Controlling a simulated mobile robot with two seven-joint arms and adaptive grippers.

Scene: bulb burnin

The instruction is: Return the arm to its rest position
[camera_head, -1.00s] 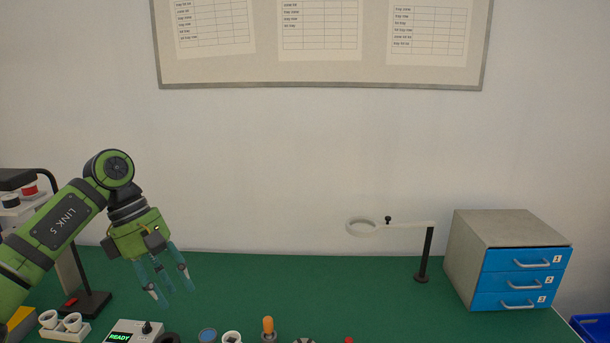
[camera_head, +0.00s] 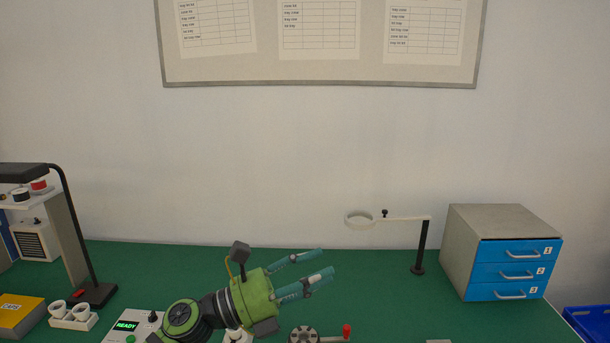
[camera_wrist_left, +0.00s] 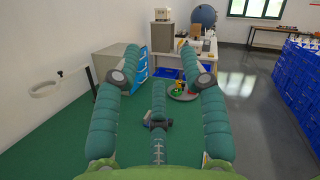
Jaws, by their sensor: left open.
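My left gripper (camera_head: 318,268) is green with teal fingers. In the head view it is low over the front middle of the green bench, with its fingers pointing right. The fingers are apart and nothing is between them. In the left wrist view the spread teal fingers (camera_wrist_left: 160,85) reach forward, empty, toward the drawer cabinet and the room beyond. My right gripper is not seen in either view.
A ring on a post (camera_head: 423,245) and a cabinet with blue drawers (camera_head: 465,238) stand at the right. A READY box (camera_head: 130,327), white sockets (camera_head: 73,318), a yellow box (camera_head: 20,316) and a lamp (camera_head: 75,235) are at the left. The bench middle behind the gripper is clear.

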